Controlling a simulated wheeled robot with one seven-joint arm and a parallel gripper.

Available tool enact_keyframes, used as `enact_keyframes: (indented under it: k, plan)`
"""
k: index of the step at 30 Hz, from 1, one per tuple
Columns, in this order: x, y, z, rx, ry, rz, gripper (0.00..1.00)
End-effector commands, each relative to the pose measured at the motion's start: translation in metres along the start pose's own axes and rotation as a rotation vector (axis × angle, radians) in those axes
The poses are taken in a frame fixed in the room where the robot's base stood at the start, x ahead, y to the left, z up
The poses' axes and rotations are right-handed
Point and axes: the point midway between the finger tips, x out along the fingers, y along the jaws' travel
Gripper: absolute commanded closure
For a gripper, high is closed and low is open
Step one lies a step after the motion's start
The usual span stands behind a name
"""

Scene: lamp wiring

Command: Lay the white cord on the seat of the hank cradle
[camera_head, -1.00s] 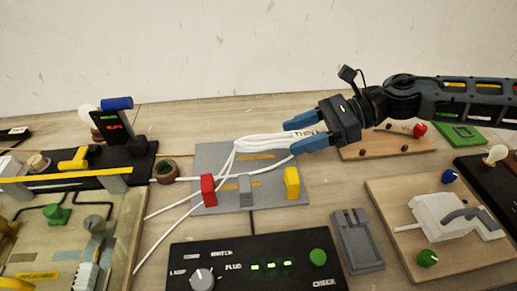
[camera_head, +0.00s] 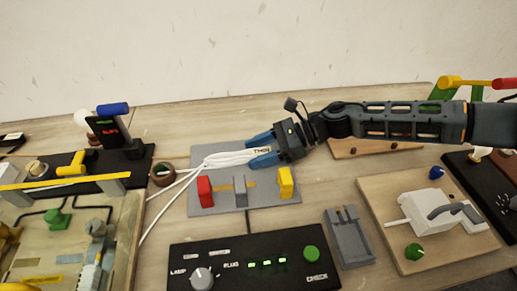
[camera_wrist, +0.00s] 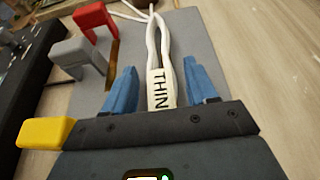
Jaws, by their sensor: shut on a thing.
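My gripper (camera_head: 250,153) is shut on the white cord (camera_head: 220,159) at its looped bundle. In the wrist view, the cord's label (camera_wrist: 160,90) reading "THIN" lies between the blue fingers (camera_wrist: 160,68). The bundle is over a grey plate (camera_head: 205,150) with red, grey and yellow uprights, which I take to be the hank cradle. The bundle is behind the uprights and close to the plate; I cannot tell whether it touches. The cord's loose ends trail left past the red upright (camera_head: 204,190). The yellow strip on the plate is partly hidden.
A black panel (camera_head: 240,285) with a knob and green button stands in front of the plate. A brown ring (camera_head: 163,174) is at the left by the cord. A grey holder (camera_head: 348,236) and a wooden board (camera_head: 375,185) with a white device are at the right.

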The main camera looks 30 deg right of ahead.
Motion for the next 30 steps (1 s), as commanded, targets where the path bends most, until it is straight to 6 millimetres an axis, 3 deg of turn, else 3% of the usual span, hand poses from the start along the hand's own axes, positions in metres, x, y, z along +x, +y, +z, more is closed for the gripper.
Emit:
enact_keyframes:
  k: [7,8,15,25,30]
  plan:
    - [0.001,0.000,-0.003,-0.001,0.000,0.000,0.84]
    - [0.001,0.000,-0.002,-0.001,0.000,0.000,0.41]
    - [0.000,0.000,-0.001,-0.001,0.000,0.000,0.18]
    - [-0.001,0.000,0.002,-0.001,0.000,0.000,0.17]
    - [-0.024,-0.001,-0.003,-0.003,0.002,-0.004,0.17]
